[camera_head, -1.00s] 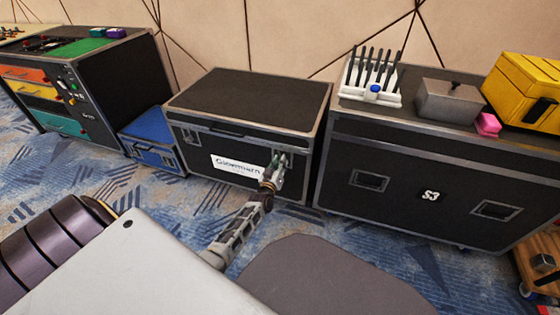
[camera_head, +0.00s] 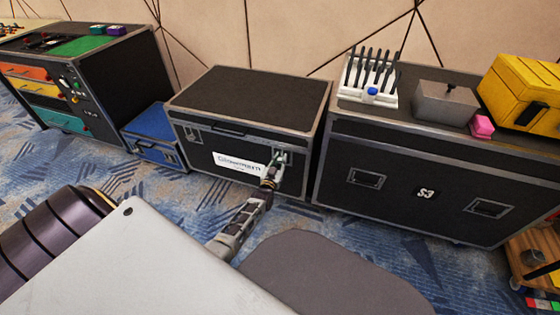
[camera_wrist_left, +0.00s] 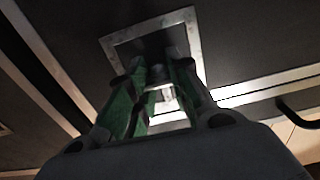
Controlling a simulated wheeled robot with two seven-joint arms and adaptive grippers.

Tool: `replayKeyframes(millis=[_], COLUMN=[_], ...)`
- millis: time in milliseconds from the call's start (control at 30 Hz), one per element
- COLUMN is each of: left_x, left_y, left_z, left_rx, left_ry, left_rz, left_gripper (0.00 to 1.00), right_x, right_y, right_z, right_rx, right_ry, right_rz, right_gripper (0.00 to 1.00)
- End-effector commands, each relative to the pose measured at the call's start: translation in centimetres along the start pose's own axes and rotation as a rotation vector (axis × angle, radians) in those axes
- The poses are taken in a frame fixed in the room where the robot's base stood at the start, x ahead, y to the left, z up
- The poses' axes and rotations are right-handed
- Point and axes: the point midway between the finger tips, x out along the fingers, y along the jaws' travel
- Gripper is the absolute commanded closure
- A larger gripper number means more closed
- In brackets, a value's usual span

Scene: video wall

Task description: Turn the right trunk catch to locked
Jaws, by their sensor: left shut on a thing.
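The black trunk (camera_head: 245,103) with metal edges stands on the carpet, its lid closed and a white label (camera_head: 238,162) on its front. My left gripper (camera_head: 276,162) is at the right trunk catch, at the front right of the trunk. In the left wrist view, my left gripper (camera_wrist_left: 160,95) has its green-padded fingers inside the square metal frame of the right catch (camera_wrist_left: 190,50), shut on the catch's small metal part between them. The fingers hide most of that part, so its turn angle cannot be told. The left catch (camera_head: 193,133) is free. My right gripper is out of view.
A large black case marked S3 (camera_head: 425,193) stands close on the right, with a tool rack (camera_head: 368,95), a grey box (camera_head: 447,102) and a yellow case (camera_head: 523,90) on top. A blue box (camera_head: 153,135) stands left of the trunk.

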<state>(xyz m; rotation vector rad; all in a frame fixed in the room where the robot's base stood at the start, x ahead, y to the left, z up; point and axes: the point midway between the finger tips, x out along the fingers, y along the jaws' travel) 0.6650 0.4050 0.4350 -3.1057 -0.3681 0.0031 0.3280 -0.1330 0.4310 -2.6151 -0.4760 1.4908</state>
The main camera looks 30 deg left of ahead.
Motion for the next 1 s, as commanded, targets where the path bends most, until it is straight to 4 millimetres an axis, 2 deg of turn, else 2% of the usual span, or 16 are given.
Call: replayKeyframes(millis=[267,300,700,1000], left_x=[-0.01,0.0,0.0,-0.01], left_y=[-0.02,-0.02,-0.01,-0.01], left_z=[0.03,0.03,0.01,0.0], left_rx=[0.002,0.002,0.001,0.001], left_ry=[0.0,0.0,0.0,0.0], left_rz=[0.0,0.0,0.0,0.0], left_gripper=[1.0,0.78,0.29,0.29], right_x=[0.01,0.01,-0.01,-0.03], right_y=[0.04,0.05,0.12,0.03], right_z=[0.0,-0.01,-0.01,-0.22], right_rx=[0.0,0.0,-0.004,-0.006], right_ry=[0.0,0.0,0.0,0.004], right_rz=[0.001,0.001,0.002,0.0], right_gripper=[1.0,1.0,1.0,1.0])
